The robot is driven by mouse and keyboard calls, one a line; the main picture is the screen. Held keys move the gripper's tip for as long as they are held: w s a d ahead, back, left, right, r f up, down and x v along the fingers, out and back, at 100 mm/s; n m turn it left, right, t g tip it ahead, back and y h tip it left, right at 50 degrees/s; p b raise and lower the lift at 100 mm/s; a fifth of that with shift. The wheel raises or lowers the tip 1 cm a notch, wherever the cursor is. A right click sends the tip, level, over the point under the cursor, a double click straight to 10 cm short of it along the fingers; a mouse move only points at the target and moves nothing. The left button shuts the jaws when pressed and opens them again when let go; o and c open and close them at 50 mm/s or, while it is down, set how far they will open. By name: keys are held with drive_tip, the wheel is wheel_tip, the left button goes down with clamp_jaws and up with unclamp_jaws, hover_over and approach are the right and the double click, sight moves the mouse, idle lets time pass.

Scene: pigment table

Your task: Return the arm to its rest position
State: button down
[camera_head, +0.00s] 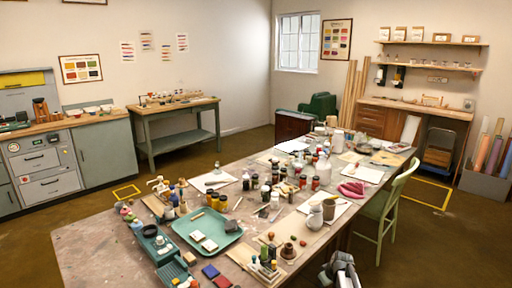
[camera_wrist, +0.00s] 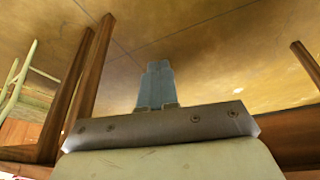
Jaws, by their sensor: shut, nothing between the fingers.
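My gripper (camera_wrist: 158,68) shows in the wrist view with its two blue-grey fingers together and nothing between them. Brown floor fills the view beyond the fingers, with wooden legs on both sides. In the head view part of my arm shows at the bottom edge, right of the long table's near end. The long worktable (camera_head: 95,245) is crowded with jars, bottles and papers. I see no contact between my gripper and any object.
A teal tray (camera_head: 230,238) and several small jars lie on the near part of the table. A green chair (camera_head: 384,210) stands at its right side. Open floor lies right of the chair. A side bench (camera_head: 180,108) and grey cabinets (camera_head: 105,152) stand at the left.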

drive_tip(key=s+a+f+m+g, duration=0.1)
drive_tip(key=s+a+f+g, duration=0.15)
drive_tip(key=s+f, duration=0.5)
drive_tip(key=s+a+f+m+g, duration=0.1)
drive_tip(key=s+a+f, duration=0.25)
drive_tip(key=s, duration=0.65)
drive_tip(key=s+a+f+m+g, duration=0.1)
drive_tip(key=s+a+f+g, duration=0.1)
drive_tip(key=s+f, duration=0.55)
drive_tip(key=s+a+f+m+g, duration=0.1)
drive_tip(key=s+g, duration=0.1)
drive_tip(key=s, duration=1.2)
drive_tip(key=s+a+f+m+g+h, duration=0.1)
drive_tip(key=s+g, duration=0.2)
drive_tip(key=s, duration=1)
drive_tip(key=shift+s+a+f+m+h, duration=0.3)
drive_tip(key=shift+s+a+f+m, duration=0.05)
drive_tip(key=shift+a+f+m, duration=0.05)
